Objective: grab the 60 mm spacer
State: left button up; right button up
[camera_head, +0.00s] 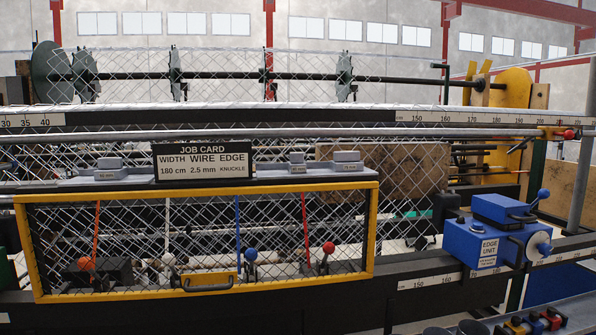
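Three grey stepped blocks, likely the spacers, sit on a grey shelf behind the yellow-framed guard. One block (108,174) is left of the job card; a smaller block (297,168) and a wider block (347,167) are right of it. Each has a small label, too small to read surely, so I cannot tell which is 60 mm. Neither of my grippers is in view.
The job card (203,162) stands between the blocks. The yellow-framed mesh guard (376,225) with coloured levers behind it is below the shelf. A blue edge unit (480,245) stands at right. Small coloured items (535,322) lie at bottom right.

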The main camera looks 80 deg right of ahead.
aim_at(109, 169)
jog(key=z, duration=2.45)
